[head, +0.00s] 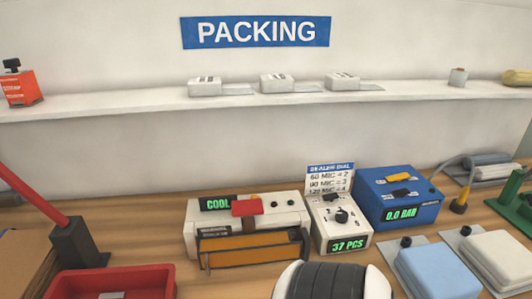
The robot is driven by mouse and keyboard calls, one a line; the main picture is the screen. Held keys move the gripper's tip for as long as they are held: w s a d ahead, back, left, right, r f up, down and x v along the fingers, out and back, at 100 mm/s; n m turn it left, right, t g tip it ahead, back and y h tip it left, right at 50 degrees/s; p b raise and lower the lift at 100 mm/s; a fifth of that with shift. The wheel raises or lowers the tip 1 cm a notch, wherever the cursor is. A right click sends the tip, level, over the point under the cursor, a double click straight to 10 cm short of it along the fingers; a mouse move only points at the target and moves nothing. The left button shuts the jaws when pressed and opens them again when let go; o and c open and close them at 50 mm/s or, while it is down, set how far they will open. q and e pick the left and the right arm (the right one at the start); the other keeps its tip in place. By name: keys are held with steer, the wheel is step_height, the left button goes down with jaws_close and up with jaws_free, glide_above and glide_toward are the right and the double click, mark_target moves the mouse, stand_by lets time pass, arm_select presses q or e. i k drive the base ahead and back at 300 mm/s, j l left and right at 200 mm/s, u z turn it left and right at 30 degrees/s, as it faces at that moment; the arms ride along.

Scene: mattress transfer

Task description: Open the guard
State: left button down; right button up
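A white sealing machine (290,214) stands on the wooden bench in the head view, with a green "COOL" display and a red block on top. An orange panel in a dark frame, which looks like the guard (250,248), lies across its front and appears to be down. What is behind it is mostly hidden. Neither of my grippers is in view.
Right of the sealer stand a white dial box (341,222) reading "37 PCS" and a blue box (398,197) reading "0.0 BAR". A red tray (112,277) is front left. A black-banded, white-ended cylinder (334,281) is at the bottom edge.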

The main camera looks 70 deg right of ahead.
mark_target(276, 238)
steer(key=z, duration=1.95)
steer(key=l, duration=0.2)
